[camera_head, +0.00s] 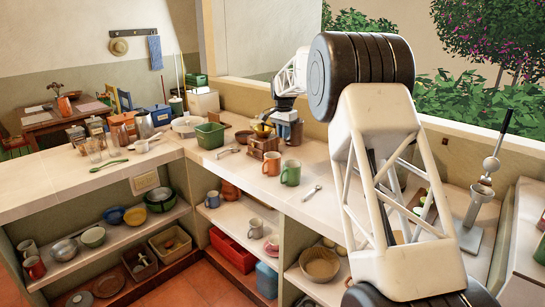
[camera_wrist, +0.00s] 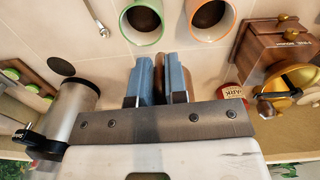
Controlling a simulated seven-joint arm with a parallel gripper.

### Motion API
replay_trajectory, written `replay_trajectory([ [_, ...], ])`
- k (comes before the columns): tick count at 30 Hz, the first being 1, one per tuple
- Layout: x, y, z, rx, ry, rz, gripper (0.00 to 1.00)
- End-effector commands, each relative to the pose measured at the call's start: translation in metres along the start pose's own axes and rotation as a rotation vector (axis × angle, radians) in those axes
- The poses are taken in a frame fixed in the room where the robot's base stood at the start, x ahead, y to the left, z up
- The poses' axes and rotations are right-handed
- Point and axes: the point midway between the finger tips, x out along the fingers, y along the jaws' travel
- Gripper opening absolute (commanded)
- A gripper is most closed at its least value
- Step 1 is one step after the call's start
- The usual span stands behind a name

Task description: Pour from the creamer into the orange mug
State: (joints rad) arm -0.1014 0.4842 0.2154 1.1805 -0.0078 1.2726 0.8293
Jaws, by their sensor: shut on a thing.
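The orange mug (camera_head: 271,163) stands upright on the counter, just left of the green mug (camera_head: 291,173). From above in the wrist view, the orange mug (camera_wrist: 208,36) is at top right and the green mug (camera_wrist: 142,42) at top middle. My gripper (camera_head: 288,117) is behind the mugs in the head view. In the wrist view its blue fingers (camera_wrist: 159,68) point toward the mugs. A narrow brown thing (camera_wrist: 159,76) shows between and beside the fingers; it may be the creamer, but most of it is hidden. I cannot tell its tilt.
A wooden grinder (camera_wrist: 275,45) with a brass bowl stands right of the mugs in the wrist view, near a red tin (camera_wrist: 233,92). A metal pot (camera_wrist: 72,115) is at left. A spoon (camera_head: 312,193) lies beside the green mug. My arm covers the counter's right part.

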Motion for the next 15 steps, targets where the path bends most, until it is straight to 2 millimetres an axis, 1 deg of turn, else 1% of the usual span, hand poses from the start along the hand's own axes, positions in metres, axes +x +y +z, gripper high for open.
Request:
replay_trajectory([
  [3,-0.003,-0.015,-0.003,0.051,0.001,-0.002,0.0],
  [15,-0.011,-0.059,-0.007,0.227,-0.003,-0.003,0.0],
])
